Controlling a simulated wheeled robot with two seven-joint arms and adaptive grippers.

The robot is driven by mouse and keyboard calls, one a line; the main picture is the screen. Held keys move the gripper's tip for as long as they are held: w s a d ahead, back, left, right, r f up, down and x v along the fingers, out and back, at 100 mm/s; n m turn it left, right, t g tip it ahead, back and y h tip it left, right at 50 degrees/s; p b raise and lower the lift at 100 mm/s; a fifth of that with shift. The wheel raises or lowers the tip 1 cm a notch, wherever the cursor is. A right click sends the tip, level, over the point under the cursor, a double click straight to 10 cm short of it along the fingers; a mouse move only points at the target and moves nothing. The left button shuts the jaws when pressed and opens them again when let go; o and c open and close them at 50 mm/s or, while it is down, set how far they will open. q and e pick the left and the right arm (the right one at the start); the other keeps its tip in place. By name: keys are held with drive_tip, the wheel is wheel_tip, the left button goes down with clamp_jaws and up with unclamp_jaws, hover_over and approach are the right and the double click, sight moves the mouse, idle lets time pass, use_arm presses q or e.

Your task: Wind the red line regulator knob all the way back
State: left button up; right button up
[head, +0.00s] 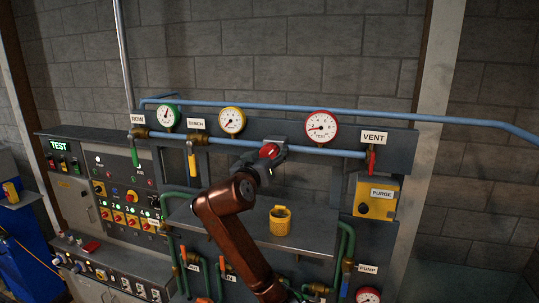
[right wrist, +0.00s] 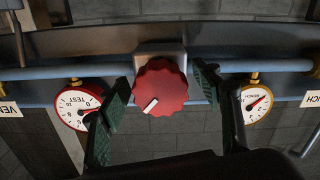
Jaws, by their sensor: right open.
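In the right wrist view the knob (right wrist: 160,88) has a scalloped rim and a white mark pointing to the lower left. My right gripper (head: 262,160) is at the knob. In its wrist view the gripper (right wrist: 161,92) is open, one finger on each side of the knob, with visible gaps. The TEST gauge also shows in the wrist view (right wrist: 78,105), upside down. My left gripper is not in view.
A yellow-rimmed BENCH gauge (head: 232,121) and a green-rimmed gauge (head: 166,116) stand left. A red VENT lever (head: 371,160) and yellow PURGE box (head: 377,197) are right. A switch panel (head: 125,195) is at left.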

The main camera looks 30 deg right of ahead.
drive_tip(key=shift+s+a, duration=0.1)
drive_tip(key=v, duration=1.1)
drive_tip(key=shift+s+a, duration=0.3)
drive_tip(key=w+d+m+p, duration=0.1)
drive_tip(key=w+d+m, duration=0.2)
drive_tip(key=d, duration=0.1)
drive_tip(key=w+d+m+p, duration=0.1)
drive_tip(key=w+d+m, duration=0.3)
drive_tip(key=shift+w+d+f+p, duration=0.1)
drive_tip(key=shift+w+d+p, duration=0.25)
drive_tip(key=shift+d+p, duration=0.1)
drive_tip(key=shift+c, duration=0.5)
